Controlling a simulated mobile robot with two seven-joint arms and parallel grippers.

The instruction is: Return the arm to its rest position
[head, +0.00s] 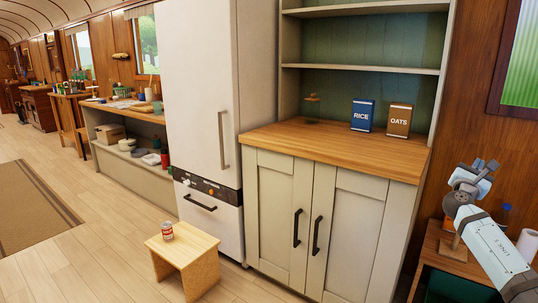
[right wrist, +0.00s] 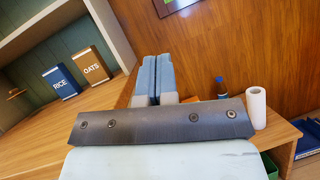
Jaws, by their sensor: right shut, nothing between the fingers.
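My right arm comes in from the lower right of the head view. Its gripper (head: 484,168) is held up in the air, to the right of the hutch cabinet and in front of the wood wall. In the right wrist view the two blue fingers (right wrist: 156,75) are together with nothing between them. The gripper appears apart from the furniture around it. My left arm and gripper do not show in either view.
A wooden counter (head: 325,146) carries a blue rice box (head: 362,115) and a brown oats box (head: 398,120). A low side table (head: 446,262) holding a paper roll (head: 527,245) stands under my right arm. Open floor lies left.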

